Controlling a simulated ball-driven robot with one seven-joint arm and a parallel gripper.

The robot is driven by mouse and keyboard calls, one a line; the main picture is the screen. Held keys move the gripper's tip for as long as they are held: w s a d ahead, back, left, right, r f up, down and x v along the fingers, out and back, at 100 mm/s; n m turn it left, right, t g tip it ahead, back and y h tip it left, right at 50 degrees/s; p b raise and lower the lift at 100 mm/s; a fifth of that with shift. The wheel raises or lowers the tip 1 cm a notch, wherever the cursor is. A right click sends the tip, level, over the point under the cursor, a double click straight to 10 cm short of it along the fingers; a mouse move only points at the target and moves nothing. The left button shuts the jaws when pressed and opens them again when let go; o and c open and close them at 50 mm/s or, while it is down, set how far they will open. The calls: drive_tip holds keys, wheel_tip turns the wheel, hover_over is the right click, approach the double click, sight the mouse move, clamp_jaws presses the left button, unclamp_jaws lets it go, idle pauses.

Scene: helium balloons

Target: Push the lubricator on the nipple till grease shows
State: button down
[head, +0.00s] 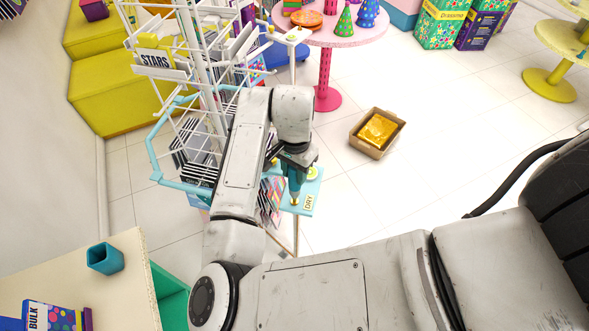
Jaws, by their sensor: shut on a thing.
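My gripper (298,162) is shut on the teal lubricator (295,182), just right of the white wire rack. The lubricator points down, with its brass-coloured tip (294,201) over a light-blue plate (311,186). A yellow label reading "DRY" (309,203) is on the plate beside the tip. The nipple cannot be made out, being hidden or too small. I cannot tell whether the tip touches it. No grease can be made out.
The wire rack (191,60) with a light-blue rail (152,158) and cards stands close left of my arm. A cardboard box (363,149) lies on the floor to the right. A pink table (341,37) stands behind.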

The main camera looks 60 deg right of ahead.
drive_tip(key=shift+f+b, duration=0.45)
drive_tip(key=shift+f, duration=0.3)
drive_tip(key=shift+r, duration=0.1)
drive_tip(key=shift+r+p, duration=0.75)
drive_tip(key=c, duration=1.4)
unclamp_jaws()
clamp_jaws()
